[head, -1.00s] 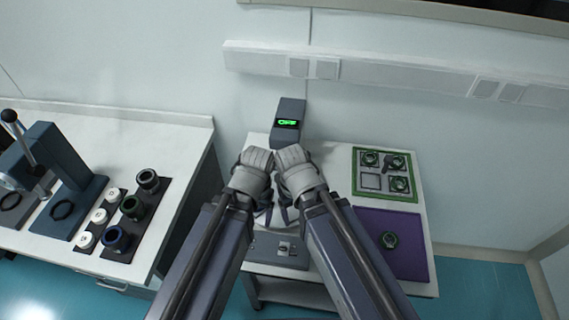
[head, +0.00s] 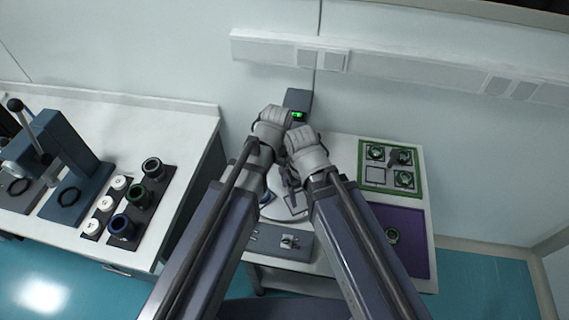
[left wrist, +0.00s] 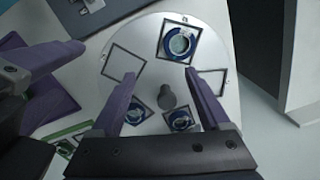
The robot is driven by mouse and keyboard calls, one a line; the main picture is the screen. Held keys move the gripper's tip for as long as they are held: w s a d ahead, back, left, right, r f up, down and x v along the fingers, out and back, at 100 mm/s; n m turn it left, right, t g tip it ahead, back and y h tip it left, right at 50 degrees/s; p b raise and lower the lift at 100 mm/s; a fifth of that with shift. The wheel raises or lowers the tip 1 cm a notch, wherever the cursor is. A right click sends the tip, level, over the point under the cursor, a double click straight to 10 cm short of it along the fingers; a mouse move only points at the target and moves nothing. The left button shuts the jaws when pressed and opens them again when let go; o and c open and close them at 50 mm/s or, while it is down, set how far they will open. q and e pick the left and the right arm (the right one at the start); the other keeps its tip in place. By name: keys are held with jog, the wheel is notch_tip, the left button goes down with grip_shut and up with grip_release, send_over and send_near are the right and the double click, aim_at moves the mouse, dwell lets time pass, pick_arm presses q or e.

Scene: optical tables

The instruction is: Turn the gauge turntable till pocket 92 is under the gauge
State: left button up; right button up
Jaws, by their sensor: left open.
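The gauge turntable is a pale round disc (left wrist: 228,95) in the left wrist view, with square-outlined pockets and a dark central knob (left wrist: 167,97). Blue-ringed parts sit in several pockets, one large at the top (left wrist: 180,42); other outlines look empty. Pocket numbers are too small to read. My left gripper (left wrist: 160,75) is open above the disc, its fingers either side of the knob. I cannot tell if they touch it. A purple finger of my right gripper (left wrist: 42,55) shows at the left; its opening is unclear. The gauge (head: 298,98) has a green display, partly covered by my arms.
A dark plate with a small switch (head: 288,241) lies at the table's front. A green-edged tray (head: 360,170) and a purple mat (head: 413,255) lie to the right. The left bench holds a press (head: 62,140) and a rack of rings (head: 140,196).

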pick_arm(q)
jog(key=shift+m+h, duration=0.3)
jog(key=shift+m, duration=0.6)
jog(key=w+d, duration=0.1)
jog(key=w, duration=0.1)
jog(key=w+d+r+p, duration=0.1)
jog(key=w, duration=0.2)
jog(key=w+d, duration=0.1)
jog(key=w, duration=0.1)
jog(key=shift+w+r, duration=0.35)
jog(key=shift+r, duration=0.05)
jog(key=shift+s+f, duration=0.1)
notch_tip(320, 180, down, 8)
jog(key=b, duration=0.7)
jog(key=shift+r, duration=0.2)
grip_shut()
